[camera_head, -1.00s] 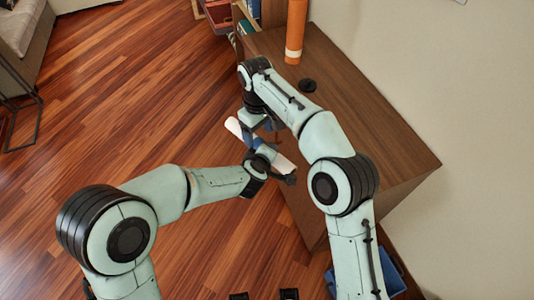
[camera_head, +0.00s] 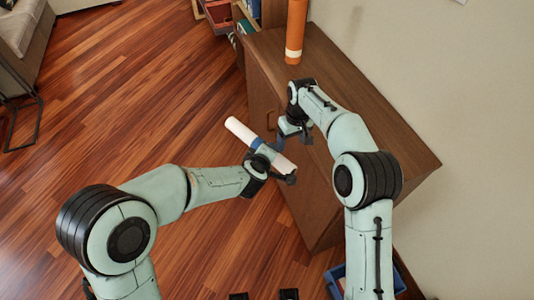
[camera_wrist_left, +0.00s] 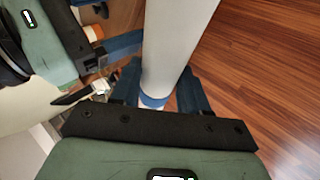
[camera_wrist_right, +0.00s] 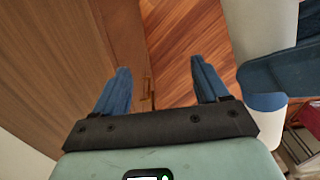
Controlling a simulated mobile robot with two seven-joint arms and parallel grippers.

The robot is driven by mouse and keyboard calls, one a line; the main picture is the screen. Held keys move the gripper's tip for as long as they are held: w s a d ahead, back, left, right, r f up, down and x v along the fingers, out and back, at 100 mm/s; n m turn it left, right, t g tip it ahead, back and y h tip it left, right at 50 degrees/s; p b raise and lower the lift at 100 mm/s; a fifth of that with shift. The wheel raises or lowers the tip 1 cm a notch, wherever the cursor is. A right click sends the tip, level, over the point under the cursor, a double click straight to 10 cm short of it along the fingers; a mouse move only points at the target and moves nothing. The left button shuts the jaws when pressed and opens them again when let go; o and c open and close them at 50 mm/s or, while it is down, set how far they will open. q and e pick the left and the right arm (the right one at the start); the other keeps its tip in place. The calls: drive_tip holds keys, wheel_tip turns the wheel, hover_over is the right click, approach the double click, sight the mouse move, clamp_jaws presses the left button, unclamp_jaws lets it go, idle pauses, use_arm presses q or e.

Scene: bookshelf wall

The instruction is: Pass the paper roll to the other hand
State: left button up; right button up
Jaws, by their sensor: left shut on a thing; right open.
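My right gripper (camera_head: 292,133) is open and empty, just right of the roll. In the right wrist view its blue fingers (camera_wrist_right: 162,85) are spread with only floor and cabinet between them. The roll (camera_wrist_right: 258,35) passes outside them on the right.
A wooden cabinet (camera_head: 350,125) stands along the wall, close to my right arm. An orange tube (camera_head: 295,30) stands upright on its top. A blue bin (camera_head: 336,284) is at the lower right. Wood floor (camera_head: 120,110) is clear on the left.

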drive_tip(key=s+d+f+m+y, duration=0.1)
drive_tip(key=s+f, duration=0.4)
drive_tip(key=f, duration=0.3)
drive_tip(key=s+f+m+g, duration=0.1)
drive_tip(key=s+f, duration=0.4)
drive_tip(key=f, duration=0.3)
drive_tip(key=s+d+f+m+y, duration=0.1)
drive_tip(key=s+f, duration=0.3)
drive_tip(key=f, duration=0.4)
drive_tip(key=s+a+f+m, duration=0.1)
drive_tip(key=s+f+m, duration=0.1)
drive_tip(key=s, duration=1)
drive_tip(key=s+a+f+m+y, duration=0.1)
drive_tip(key=s+f+m, duration=0.2)
drive_tip(key=s, duration=0.8)
drive_tip(key=shift+s+a+f, duration=0.2)
drive_tip(key=shift+s+f, duration=0.15)
drive_tip(key=shift+f, duration=0.1)
